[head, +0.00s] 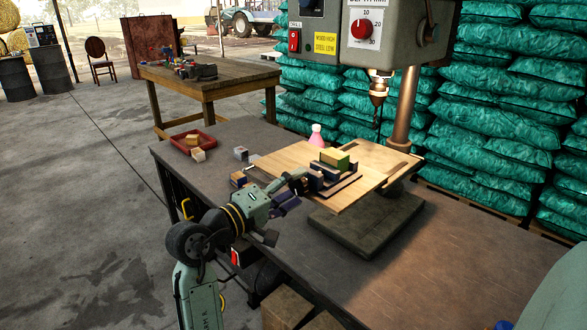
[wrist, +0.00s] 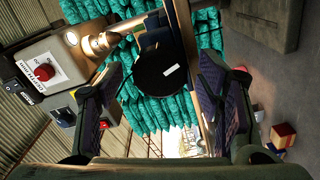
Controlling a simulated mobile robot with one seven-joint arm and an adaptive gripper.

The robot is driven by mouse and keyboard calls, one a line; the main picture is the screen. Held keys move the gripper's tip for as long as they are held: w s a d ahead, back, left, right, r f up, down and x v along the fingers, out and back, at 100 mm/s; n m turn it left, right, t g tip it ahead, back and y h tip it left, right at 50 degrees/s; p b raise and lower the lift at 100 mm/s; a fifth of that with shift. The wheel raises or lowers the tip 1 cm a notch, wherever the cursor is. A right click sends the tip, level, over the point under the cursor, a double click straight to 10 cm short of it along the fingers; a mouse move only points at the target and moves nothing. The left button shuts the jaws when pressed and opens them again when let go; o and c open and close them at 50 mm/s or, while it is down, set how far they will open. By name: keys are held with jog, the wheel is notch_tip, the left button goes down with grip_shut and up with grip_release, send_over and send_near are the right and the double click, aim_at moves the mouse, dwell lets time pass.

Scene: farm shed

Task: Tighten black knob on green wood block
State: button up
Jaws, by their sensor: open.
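The green wood block (head: 335,158) sits among dark blocks in a vise-like fixture (head: 347,183) under the drill press. My gripper (head: 291,193) is at the fixture's near left side, reaching toward it. In the wrist view the black knob (wrist: 160,72) is a round disc with a short white mark. It lies between my two spread fingers, with visible gaps on both sides. My gripper is open and holds nothing. In the head view I cannot make out the knob; my gripper seems to hide it. Its depth between the fingers is hard to judge.
The drill press chuck (head: 378,88) hangs above the wooden board (head: 290,158). A red tray (head: 193,139) with blocks and a grey block (head: 241,153) are at left.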

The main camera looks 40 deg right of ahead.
jog(key=shift+r+n+p, duration=0.35)
jog(key=shift+n+p, duration=0.55)
jog(key=shift+p, duration=0.35)
jog(key=shift+f+n+b, duration=0.35)
jog(key=shift+n+b, duration=0.05)
jog(key=shift+n, duration=0.2)
jog(key=n, duration=0.3)
jog(key=shift+n, duration=0.3)
jog(key=n, duration=0.4)
jog(key=shift+n, duration=0.3)
jog(key=n, duration=0.4)
jog(key=shift+c, duration=0.6)
jog(key=c, duration=1.2)
